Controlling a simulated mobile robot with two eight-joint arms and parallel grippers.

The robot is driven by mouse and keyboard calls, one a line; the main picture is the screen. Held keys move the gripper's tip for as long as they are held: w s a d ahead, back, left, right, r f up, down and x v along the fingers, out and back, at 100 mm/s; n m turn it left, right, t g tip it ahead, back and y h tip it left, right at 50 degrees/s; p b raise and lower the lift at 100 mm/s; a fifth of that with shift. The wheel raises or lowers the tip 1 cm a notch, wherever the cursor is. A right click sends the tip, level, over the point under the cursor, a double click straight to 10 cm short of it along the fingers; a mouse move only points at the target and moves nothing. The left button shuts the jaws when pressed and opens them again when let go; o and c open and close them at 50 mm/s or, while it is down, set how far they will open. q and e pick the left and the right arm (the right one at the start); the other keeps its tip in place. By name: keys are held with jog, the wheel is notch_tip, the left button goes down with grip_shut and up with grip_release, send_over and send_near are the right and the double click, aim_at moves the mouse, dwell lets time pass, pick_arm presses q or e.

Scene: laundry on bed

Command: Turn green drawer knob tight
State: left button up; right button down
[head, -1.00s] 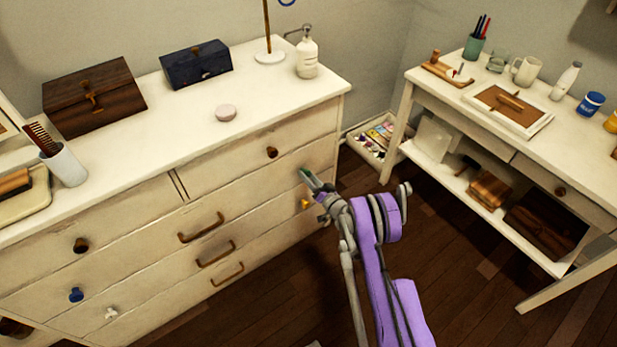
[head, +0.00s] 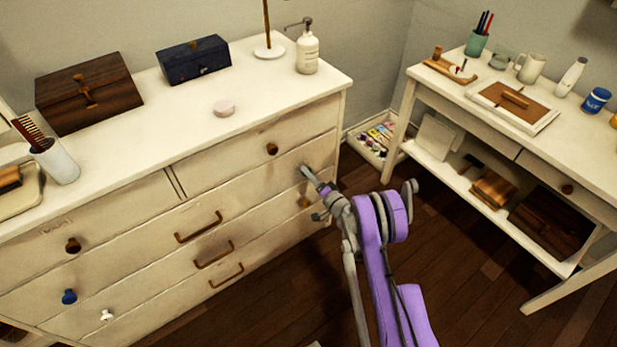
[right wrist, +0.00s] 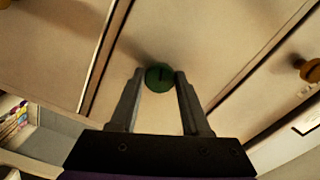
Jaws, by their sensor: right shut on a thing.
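The green knob (right wrist: 159,77) is on a cream drawer front of the dresser (head: 255,205). In the right wrist view it sits between my fingertips, with a dark slot across its face. My right gripper (right wrist: 158,80) is shut on the knob, one finger on each side. In the head view my right gripper (head: 310,174) reaches the second drawer row near the dresser's right end, and its fingers mostly hide the knob. My left gripper is not in view.
A brown knob (head: 272,149) is above. A desk (head: 450,90) stands to the right, with a low tray of small items (head: 375,138) in the corner. Dark floor lies between.

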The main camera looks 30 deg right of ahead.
jog(key=m+b, duration=0.6)
jog(key=m, duration=1.7)
dwell(0.5)
jog(key=shift+c, duration=1.9)
grip_release()
jog(key=shift+s, duration=0.1)
jog(key=s+p, duration=0.1)
jog(key=s, duration=0.9)
jog(key=shift+s+d, duration=0.3)
jog(key=shift+d, duration=0.15)
